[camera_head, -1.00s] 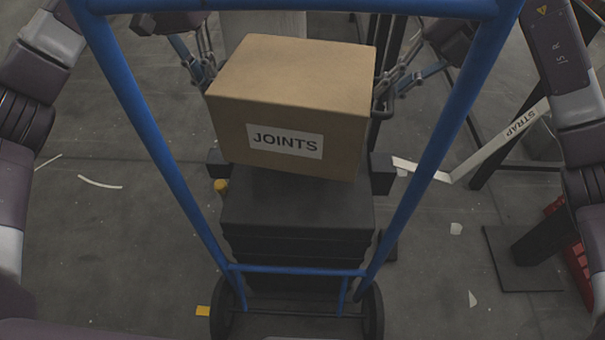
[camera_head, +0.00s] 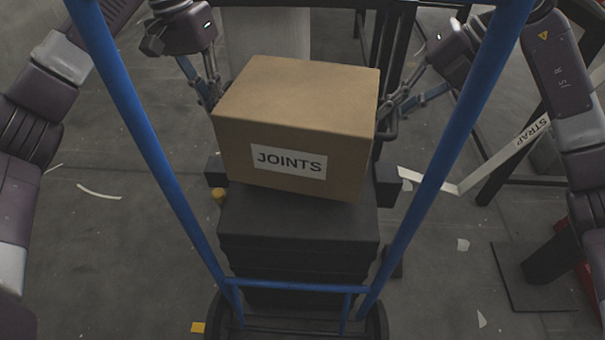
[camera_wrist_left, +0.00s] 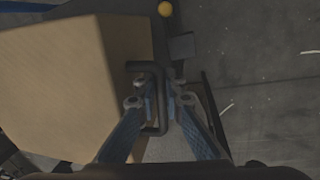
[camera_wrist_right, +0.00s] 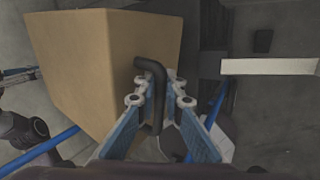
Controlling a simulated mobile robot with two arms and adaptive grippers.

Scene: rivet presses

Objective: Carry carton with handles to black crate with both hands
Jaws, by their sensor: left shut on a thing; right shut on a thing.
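The carton (camera_head: 295,95) is a brown box labelled JOINTS, in the middle of the head view. It appears above a stack of black crates (camera_head: 298,225); I cannot tell whether it touches them. My left gripper (camera_head: 210,92) is at its left side, shut on a dark handle (camera_wrist_left: 158,125) that shows in the left wrist view. My right gripper (camera_head: 388,110) is at its right side, shut on the bent dark handle (camera_wrist_right: 152,68) seen in the right wrist view. The carton sits slightly turned in the head view.
A blue hand-truck frame (camera_head: 150,140) stands in front, its two bars flanking the carton. A STRAP-labelled pale strip (camera_head: 510,145) and dark metal posts are at right. A dark floor plate (camera_head: 545,280) lies at lower right. The floor at left is mostly clear.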

